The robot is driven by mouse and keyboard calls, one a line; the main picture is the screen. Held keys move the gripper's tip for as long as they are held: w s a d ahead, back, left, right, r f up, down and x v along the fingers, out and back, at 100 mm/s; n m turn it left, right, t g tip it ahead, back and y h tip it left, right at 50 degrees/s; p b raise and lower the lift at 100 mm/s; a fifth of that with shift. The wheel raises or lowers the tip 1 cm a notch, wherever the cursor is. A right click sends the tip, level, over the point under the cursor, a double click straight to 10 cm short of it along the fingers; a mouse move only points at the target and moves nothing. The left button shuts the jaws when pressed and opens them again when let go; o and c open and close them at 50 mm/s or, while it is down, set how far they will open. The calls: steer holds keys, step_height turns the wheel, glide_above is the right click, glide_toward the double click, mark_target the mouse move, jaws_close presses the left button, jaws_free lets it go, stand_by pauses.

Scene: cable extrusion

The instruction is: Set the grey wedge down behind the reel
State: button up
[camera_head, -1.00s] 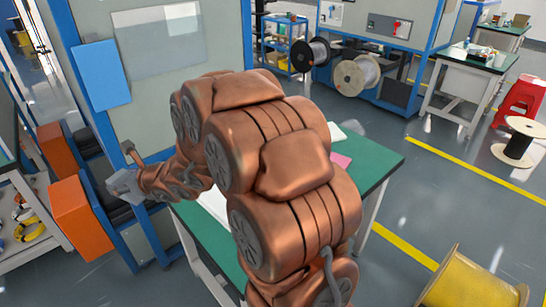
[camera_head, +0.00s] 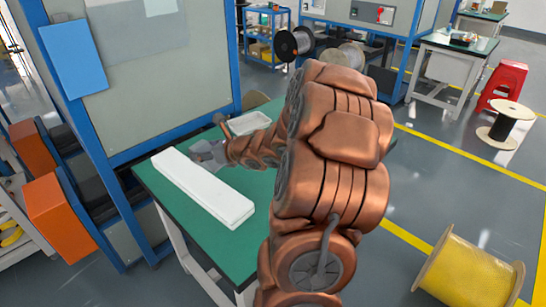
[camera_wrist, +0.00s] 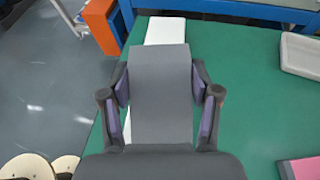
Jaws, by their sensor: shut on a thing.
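My gripper (camera_wrist: 160,110) is shut on the grey wedge (camera_wrist: 160,85), a flat-faced grey block between its two fingers in the wrist view. In the head view the wedge (camera_head: 207,152) hangs over the green table (camera_head: 222,252), near the far end of a long white box. Which reel is meant is unclear. A yellow reel (camera_head: 468,278) stands on the floor at bottom right of the head view. A black-cored reel with pale discs (camera_head: 506,125) stands on the floor further back. Pale discs (camera_wrist: 27,168) show at bottom left of the wrist view.
The long white box (camera_head: 203,187) and a white tray (camera_head: 248,123) lie on the table. A pink item (camera_wrist: 303,168) lies at the wrist view's right edge. A blue-framed machine (camera_head: 150,70) stands behind, with orange bins (camera_head: 60,210) at left. My arm hides part of the table.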

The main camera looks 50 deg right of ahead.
steer(key=s+d+f+h+b, duration=0.1)
steer(key=s+d+f, duration=0.1)
steer(key=s+d, duration=0.3)
steer(key=s+d+f+m+h+b, duration=0.1)
steer(key=s+d+f+b, duration=0.1)
steer(key=s+d, duration=0.4)
steer(key=s+d+f+m+b, duration=0.1)
steer(key=s+d+f, duration=0.2)
steer(key=s+d, duration=0.2)
steer(key=shift+s+d+f+h, duration=0.15)
steer(key=shift+s+f+h, duration=0.05)
steer(key=shift+s, duration=0.5)
steer(key=shift+s+d+f+h, duration=0.15)
steer(key=shift+s+h, duration=0.05)
steer(key=shift+s, duration=0.45)
steer(key=w, duration=0.5)
steer(key=w+f, duration=0.1)
steer(key=w, duration=0.9)
steer(key=shift+w+d+f, duration=0.25)
steer(key=shift+w+d, duration=0.05)
steer(key=shift+d, duration=0.05)
steer(key=shift+f, duration=1.75)
steer(key=shift+f, duration=0.1)
steer(key=o, duration=1.3)
steer(key=shift+o, duration=0.2)
